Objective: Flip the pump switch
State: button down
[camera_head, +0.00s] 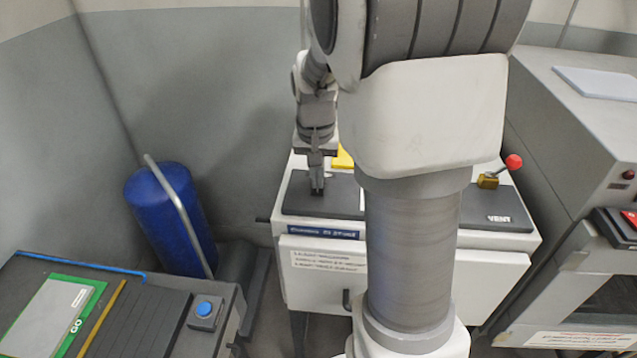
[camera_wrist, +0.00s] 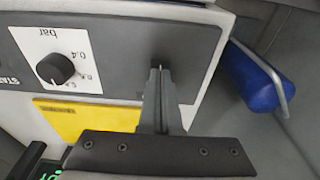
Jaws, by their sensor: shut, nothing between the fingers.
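The white cabinet (camera_head: 322,262) has a dark top panel (camera_head: 296,196), which also fills the upper part of the wrist view (camera_wrist: 120,40). My gripper (camera_head: 317,191) is shut and points down at the left part of this panel. In the wrist view its closed fingertips (camera_wrist: 160,73) are over or against the panel near its edge. A thin pale sliver shows at the tips; I cannot tell whether it is the pump switch. No switch labelled pump is clearly visible, and the fingers hide the panel right behind them.
A black knob (camera_wrist: 55,68) on a white "bar" dial and a yellow label (camera_wrist: 82,121) are beside my fingers. A red-tipped lever (camera_head: 513,162) stands near "VENT" at right. A blue cylinder (camera_head: 170,215) stands left. My arm hides the cabinet's middle.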

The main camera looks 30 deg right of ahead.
aim_at(317, 192)
notch_tip(317, 192, up, 6)
jog(key=p, duration=0.4)
jog(key=shift+r, duration=0.15)
dwell(0.4)
